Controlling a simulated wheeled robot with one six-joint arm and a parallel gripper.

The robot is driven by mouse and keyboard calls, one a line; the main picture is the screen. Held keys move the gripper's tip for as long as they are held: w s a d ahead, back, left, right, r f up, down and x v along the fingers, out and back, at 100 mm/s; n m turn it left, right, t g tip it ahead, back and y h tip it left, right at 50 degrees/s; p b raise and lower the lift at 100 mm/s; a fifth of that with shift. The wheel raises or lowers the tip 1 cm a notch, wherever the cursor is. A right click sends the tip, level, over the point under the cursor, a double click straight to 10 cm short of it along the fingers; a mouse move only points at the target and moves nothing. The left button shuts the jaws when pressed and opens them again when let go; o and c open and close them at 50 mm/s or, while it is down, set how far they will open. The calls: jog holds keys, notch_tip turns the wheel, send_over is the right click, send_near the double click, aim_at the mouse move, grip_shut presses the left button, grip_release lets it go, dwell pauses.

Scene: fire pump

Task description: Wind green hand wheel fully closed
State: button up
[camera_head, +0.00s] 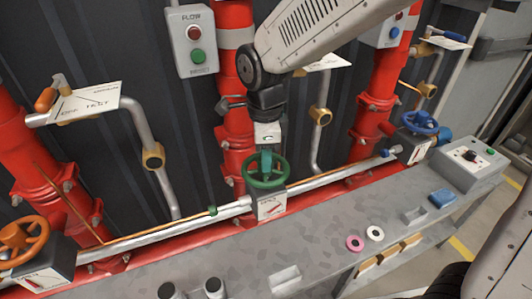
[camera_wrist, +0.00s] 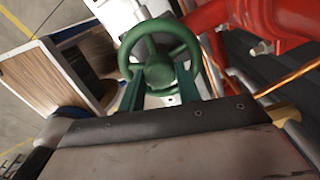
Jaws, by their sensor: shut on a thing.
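The green hand wheel (camera_head: 266,170) sits on a grey box with a dial plate (camera_head: 271,206), mid-picture in the head view. It also shows in the wrist view (camera_wrist: 161,32), at the top centre. My gripper (camera_head: 267,152) comes down from above onto the wheel's upper side. In the wrist view, my two dark green fingers (camera_wrist: 158,82) reach the wheel's near rim, and the gripper is shut on the wheel. The exact contact is partly hidden. The dial plate has a red mark, but its reading is too small to tell.
An orange hand wheel (camera_head: 22,240) is at the left and a blue hand wheel (camera_head: 420,122) at the right. Red pipes stand behind. The grey bench (camera_head: 330,232) holds pink and white rings (camera_head: 355,243) and a blue block (camera_head: 442,198). A FLOW button box (camera_head: 192,42) hangs above.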

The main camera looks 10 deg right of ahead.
jog(key=m, duration=0.4)
jog(key=shift+r, duration=0.1)
jog(key=m, duration=0.3)
jog(key=shift+w+m, duration=0.1)
jog(key=shift+m, duration=0.3)
jog(key=o, duration=1)
jog(key=shift+c, duration=0.2)
